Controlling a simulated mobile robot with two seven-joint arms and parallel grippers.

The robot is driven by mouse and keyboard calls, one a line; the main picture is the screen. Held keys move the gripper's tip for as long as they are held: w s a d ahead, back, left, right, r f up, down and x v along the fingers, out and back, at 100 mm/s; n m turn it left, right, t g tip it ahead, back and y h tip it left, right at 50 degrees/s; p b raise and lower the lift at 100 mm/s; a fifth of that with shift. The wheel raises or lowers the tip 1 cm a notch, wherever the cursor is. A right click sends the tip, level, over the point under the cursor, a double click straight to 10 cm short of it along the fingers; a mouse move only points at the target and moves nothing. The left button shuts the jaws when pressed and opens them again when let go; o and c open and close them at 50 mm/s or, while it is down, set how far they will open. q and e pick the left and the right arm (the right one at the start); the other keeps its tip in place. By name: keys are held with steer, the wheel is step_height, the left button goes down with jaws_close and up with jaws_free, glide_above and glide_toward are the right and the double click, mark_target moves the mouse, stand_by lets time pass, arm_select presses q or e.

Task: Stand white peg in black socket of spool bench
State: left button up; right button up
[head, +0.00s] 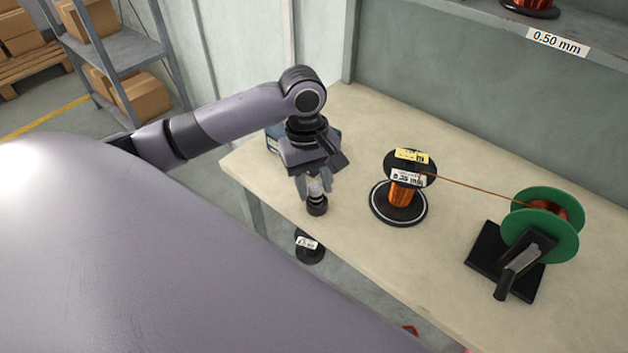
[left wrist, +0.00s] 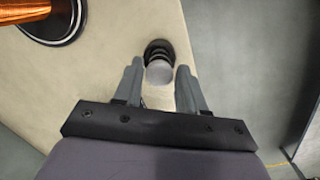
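The white peg (head: 315,186) is upright between the fingers of my left gripper (head: 314,182), near the bench's front left edge. In the left wrist view the pale peg (left wrist: 160,96) fills the gap between the fingers of my left gripper (left wrist: 158,80), which look closed on its sides. The black socket (head: 317,207) shows directly below the peg, and also just beyond it in the left wrist view (left wrist: 158,49). I cannot tell whether the peg's lower end is inside the socket. My right gripper is not in view.
On the spool bench (head: 355,130), a copper wire spool (head: 401,194) stands on a round black base right of my gripper. Its wire runs to a green spool (head: 541,226) on a black stand. A labelled black spool (head: 309,247) is below the front edge.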

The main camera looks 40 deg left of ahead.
arm_select(q)
steer(key=shift+o, duration=0.9)
steer(key=r, duration=0.4)
steer(key=a+r, duration=0.1)
steer(key=r, duration=0.2)
steer(key=shift+r+p, duration=0.1)
steer(key=shift+p, duration=0.3)
steer(key=s+d+f+m, duration=0.1)
steer(key=d+f, duration=0.1)
steer(key=s+d+f+m, duration=0.1)
steer(key=f+m, duration=0.1)
steer(key=s+d+f+m+t, duration=0.1)
steer(key=d+f, duration=0.1)
steer(key=f, duration=0.1)
steer(key=shift+s+d+m+h, duration=0.3)
steer(key=shift+d+m, duration=0.05)
steer(key=shift+m, duration=0.05)
steer(key=s+d+f+m+t, duration=0.1)
steer(key=s+d+f+m, duration=0.2)
steer(key=s+f+m, duration=0.15)
steer(key=s+a+f+m+t+y, duration=0.2)
steer(key=s+a+m, duration=0.25)
steer(key=s, duration=0.65)
steer(key=w+d+f+t+h, duration=0.2)
steer(key=w+f+t, duration=0.4)
steer(key=f, duration=0.3)
steer(key=shift+w+d+t, duration=0.3)
steer(key=shift+w+d, duration=0.05)
steer(key=shift+d, duration=0.1)
